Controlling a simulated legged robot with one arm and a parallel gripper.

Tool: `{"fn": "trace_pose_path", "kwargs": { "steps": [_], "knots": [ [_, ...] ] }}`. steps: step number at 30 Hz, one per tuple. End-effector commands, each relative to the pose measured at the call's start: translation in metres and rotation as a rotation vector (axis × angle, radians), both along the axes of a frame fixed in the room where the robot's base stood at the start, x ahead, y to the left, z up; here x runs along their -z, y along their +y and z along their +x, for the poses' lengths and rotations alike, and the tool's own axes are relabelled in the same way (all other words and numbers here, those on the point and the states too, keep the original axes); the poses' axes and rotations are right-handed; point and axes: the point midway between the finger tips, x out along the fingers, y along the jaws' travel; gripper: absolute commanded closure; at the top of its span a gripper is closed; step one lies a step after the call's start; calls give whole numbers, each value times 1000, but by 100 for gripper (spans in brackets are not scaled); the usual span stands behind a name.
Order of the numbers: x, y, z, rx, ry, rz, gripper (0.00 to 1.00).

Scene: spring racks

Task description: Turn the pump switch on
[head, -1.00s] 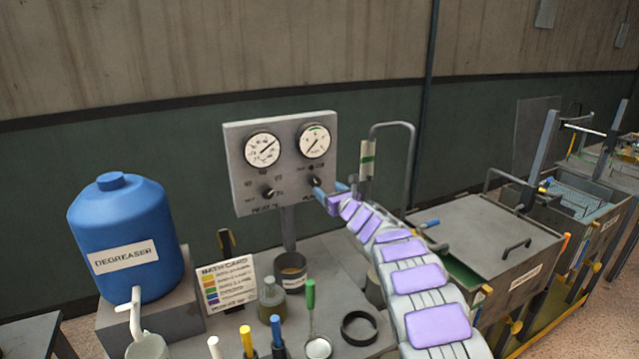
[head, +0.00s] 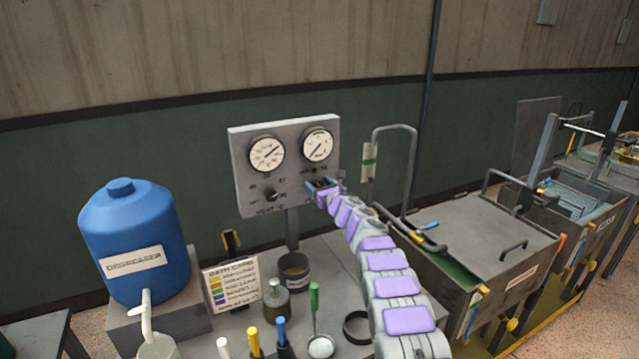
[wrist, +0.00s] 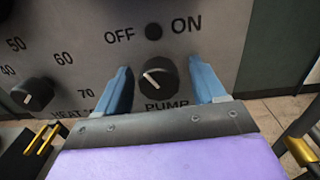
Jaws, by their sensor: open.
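The pump switch (wrist: 158,80) is a round black knob on the grey control panel (head: 242,190), between the OFF and ON marks and above the word PUMP. Its white pointer line points up and left, toward OFF. My gripper (wrist: 162,82) is open in the wrist view, with one blue finger on each side of the knob; I cannot tell whether they touch it. In the head view my gripper (head: 320,186) is at the panel's lower right and hides the pump knob.
The heat knob (wrist: 32,94) is left of the pump knob. Two gauges (head: 266,154) sit above. A bent pipe (head: 412,160) rises right of my arm. A blue degreaser drum (head: 135,235), a bath card (head: 230,285) and several handled tools stand at the lower left.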

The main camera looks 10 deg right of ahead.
Motion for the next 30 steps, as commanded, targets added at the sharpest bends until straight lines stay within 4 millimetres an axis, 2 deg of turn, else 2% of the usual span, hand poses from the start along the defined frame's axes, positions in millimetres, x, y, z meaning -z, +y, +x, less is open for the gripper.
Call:
{"fn": "trace_pose_path", "kwargs": {
  "steps": [11,27,30],
  "knots": [
    [0,-3,2,1,-2,1,30],
    [-1,-3,2,2,-2,0,80],
    [-1,-2,2,1,-3,0,86]
  ]
}}
